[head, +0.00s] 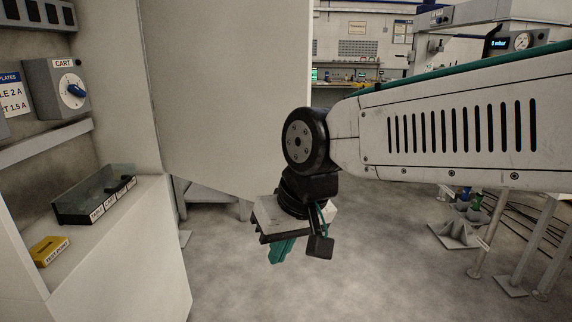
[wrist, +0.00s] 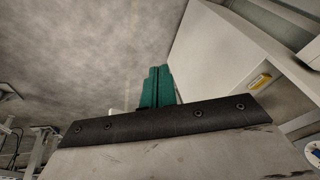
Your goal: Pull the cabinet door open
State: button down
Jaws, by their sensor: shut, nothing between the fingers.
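A large pale flat panel (head: 225,80), which looks like the cabinet door, stands upright left of centre in the head view. Its lower edge hangs above the floor and slopes down to the right. I see no handle on the visible face, and my arm covers part of its right edge. My gripper (head: 279,253) points down in front of the panel's lower right, over the floor. Its teal fingers (wrist: 158,72) are together and empty in the wrist view, apart from anything. I cannot tell how far the panel is swung.
A pale counter (head: 150,235) stands at left, bearing a dark labelled tray (head: 72,214) and a yellow test point block (head: 49,250). A grey CART switch box (head: 57,88) is on the wall above. Stands and cables are at right. The middle floor (head: 390,255) is clear.

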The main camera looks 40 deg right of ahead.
jog(key=w+a+r+m+t+h, duration=0.15)
jog(key=w+m+t, duration=0.9)
jog(key=w, duration=1.35)
jog(key=w+d+f+m+g+h, duration=0.1)
jog(key=w+d+m+h, duration=0.2)
jog(key=d+m+h, duration=0.7)
jog(key=s+d+f+m+g+h, duration=0.2)
jog(key=s+m+g+h, duration=0.35)
jog(key=m, duration=0.35)
jog(key=r+x, duration=0.1)
jog(key=x, duration=1.2)
jog(key=shift+w+h, duration=0.4)
jog(key=shift+d+r, duration=0.1)
